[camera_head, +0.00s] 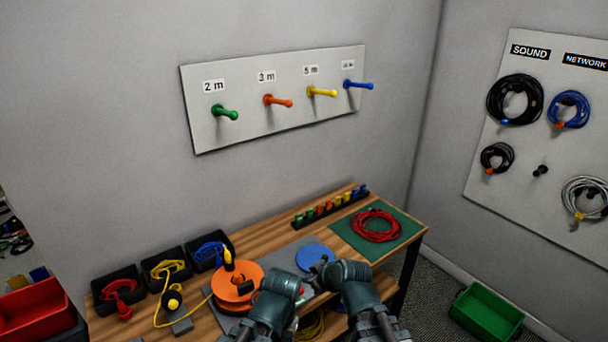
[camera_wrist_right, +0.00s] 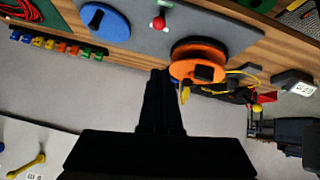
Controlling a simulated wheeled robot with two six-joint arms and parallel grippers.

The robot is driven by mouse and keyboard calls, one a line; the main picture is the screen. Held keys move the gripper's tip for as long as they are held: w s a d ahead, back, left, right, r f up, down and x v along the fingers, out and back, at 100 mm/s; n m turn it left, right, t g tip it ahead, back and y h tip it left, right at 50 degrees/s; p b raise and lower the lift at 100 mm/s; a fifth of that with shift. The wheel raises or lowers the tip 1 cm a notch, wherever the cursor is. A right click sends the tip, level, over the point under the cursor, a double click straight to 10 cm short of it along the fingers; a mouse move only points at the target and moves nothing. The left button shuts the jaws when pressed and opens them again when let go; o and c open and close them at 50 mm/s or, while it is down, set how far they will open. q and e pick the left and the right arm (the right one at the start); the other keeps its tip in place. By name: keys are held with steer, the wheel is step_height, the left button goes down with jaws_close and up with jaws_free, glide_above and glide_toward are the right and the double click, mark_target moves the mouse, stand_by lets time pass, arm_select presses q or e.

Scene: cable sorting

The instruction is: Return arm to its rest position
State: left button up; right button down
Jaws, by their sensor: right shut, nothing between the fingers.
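My right arm (camera_head: 355,286) reaches over the workbench's front in the head view, bent, with its forearm running out at the bottom edge. Its gripper (camera_head: 319,270) is small and dark there, beside the blue disc (camera_head: 313,257). In the right wrist view my right gripper (camera_wrist_right: 160,76) has its black fingers together, with nothing between them. The orange reel (camera_wrist_right: 198,68) appears just beyond the fingertips; I cannot tell the gap. My left arm (camera_head: 276,287) is over the bench near the same orange reel (camera_head: 238,286); its fingers are not clear.
The wooden bench (camera_head: 280,243) holds black bins (camera_head: 112,277) of cables, a colored clip row (camera_head: 330,207) and a green mat (camera_head: 349,236) with a coiled red cable (camera_head: 376,226). The peg board (camera_head: 238,84) hangs behind. A green crate (camera_head: 487,313) stands on the floor.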

steer(key=s+d+f+m+g+h, duration=0.1)
steer(key=s+f+m+g+h, duration=0.1)
steer(key=s, duration=0.6)
steer(key=s+d+f+m+g+h, duration=0.2)
steer(key=s+f+m+g+h, duration=0.1)
steer(key=s, duration=0.5)
steer(key=g+h, duration=0.1)
steer(key=g, duration=0.1)
steer(key=shift+d+f+g, duration=0.3)
steer(key=shift+f, duration=0.1)
